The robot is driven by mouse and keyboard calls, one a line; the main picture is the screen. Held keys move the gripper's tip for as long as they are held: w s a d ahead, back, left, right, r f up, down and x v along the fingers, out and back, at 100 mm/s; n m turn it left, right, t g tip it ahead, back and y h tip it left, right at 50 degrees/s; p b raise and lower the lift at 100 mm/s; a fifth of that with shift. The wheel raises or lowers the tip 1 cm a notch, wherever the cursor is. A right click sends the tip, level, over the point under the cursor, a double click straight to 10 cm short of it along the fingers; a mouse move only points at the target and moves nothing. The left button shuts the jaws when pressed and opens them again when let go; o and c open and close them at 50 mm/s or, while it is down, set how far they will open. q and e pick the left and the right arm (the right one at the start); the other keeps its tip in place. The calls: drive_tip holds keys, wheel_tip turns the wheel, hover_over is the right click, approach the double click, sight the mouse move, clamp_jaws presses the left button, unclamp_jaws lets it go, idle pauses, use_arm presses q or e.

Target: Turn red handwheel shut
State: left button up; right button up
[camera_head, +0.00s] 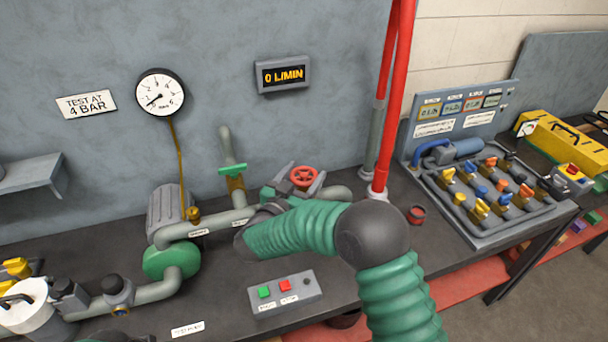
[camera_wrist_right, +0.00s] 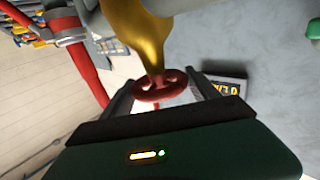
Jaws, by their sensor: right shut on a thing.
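The red handwheel (camera_head: 304,177) sits on the pipe run against the back wall. It also shows in the right wrist view (camera_wrist_right: 160,90), on a brass valve body (camera_wrist_right: 141,30). My right gripper (camera_head: 296,181) reaches in with its green ribbed arm, and its two fingers stand on either side of the wheel, shut on it. The arm and gripper hide part of the pipe below. The display (camera_head: 283,74) on the wall reads 0 L/MIN. My left gripper is not in view.
A green-handled valve (camera_head: 232,170) stands just left of the handwheel. A pump (camera_head: 170,260) and a button box (camera_head: 284,293) are on the bench. A red vertical pipe (camera_head: 391,110) rises to the right. A valve panel (camera_head: 490,195) stands further right.

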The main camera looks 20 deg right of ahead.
idle(0.4)
drive_tip(key=o, duration=1.4)
drive_tip(key=shift+c, duration=0.2)
drive_tip(key=shift+a, duration=0.1)
drive_tip(key=b+v, duration=0.1)
drive_tip(key=v, duration=1.5)
drive_tip(key=shift+a+b, duration=0.4)
drive_tip(key=shift+a, duration=0.05)
drive_tip(key=shift+s, duration=0.15)
